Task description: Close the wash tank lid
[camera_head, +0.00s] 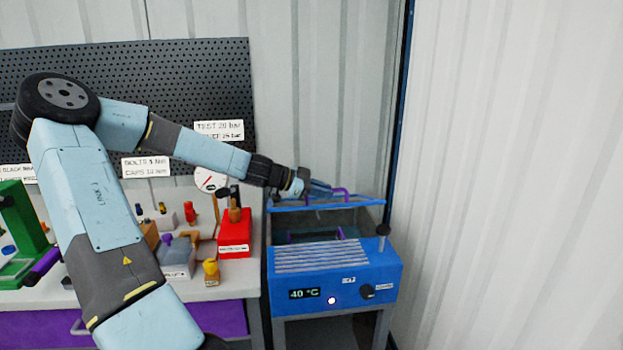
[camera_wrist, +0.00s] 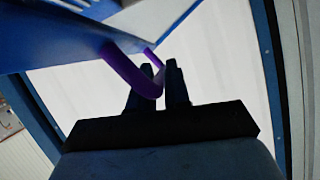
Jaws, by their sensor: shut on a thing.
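The wash tank is the blue box (camera_head: 335,285) at the right of the head view, with a display reading 40 °C. Its lid (camera_head: 355,204) is blue-edged and stands raised above the tank body, with the dark interior visible below. The lid also shows as a blue panel (camera_wrist: 50,35) at the upper left of the wrist view. A purple handle (camera_head: 341,191) is on the lid and also shows in the wrist view (camera_wrist: 128,70). My gripper (camera_head: 328,190) is at this handle, and its fingers (camera_wrist: 160,80) are shut on it. The exact contact is dark.
A workbench (camera_head: 240,287) stands left of the tank, with a red box (camera_head: 235,235) and several small parts. A black pegboard (camera_head: 190,75) is behind it. A knob-topped post (camera_head: 382,232) rises at the tank's right. A corrugated wall (camera_head: 500,170) bounds the right side.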

